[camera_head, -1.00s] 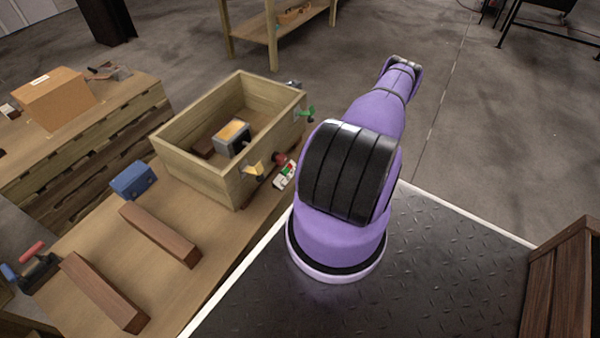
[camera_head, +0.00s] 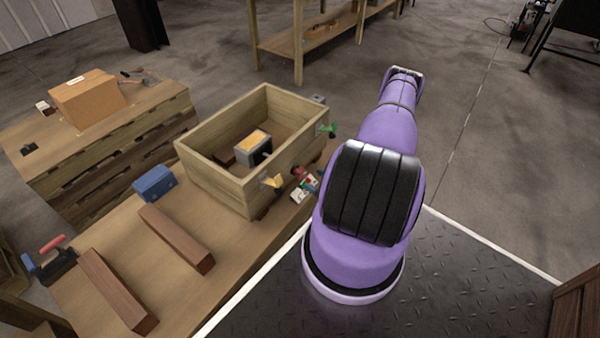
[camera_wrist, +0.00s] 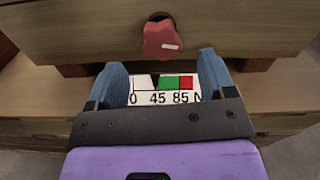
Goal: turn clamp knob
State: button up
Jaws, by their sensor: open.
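A red clamp knob (camera_wrist: 162,40) sticks out of the wooden box wall in the wrist view, with a short pale mark on its face. It also shows small in the head view (camera_head: 299,172), low on the box's right side. My gripper (camera_wrist: 163,76) is open and empty, its two blue fingers spread just below and either side of the knob, not touching it in the picture. A printed scale (camera_wrist: 165,89) with white, green and red fields and the figures 0, 45, 85 and N lies between the fingers.
The wooden box (camera_head: 215,180) on the workbench holds a grey block with an orange top (camera_head: 253,148). A yellow knob (camera_head: 272,181) and a green knob (camera_head: 328,129) sit on its outside. A blue box (camera_head: 154,183) and two brown bars (camera_head: 175,238) lie left of it.

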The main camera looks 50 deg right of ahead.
aim_at(303, 173)
jog(key=w, duration=0.7)
jog(key=shift+w+a, duration=0.3)
jog(key=c, duration=0.9)
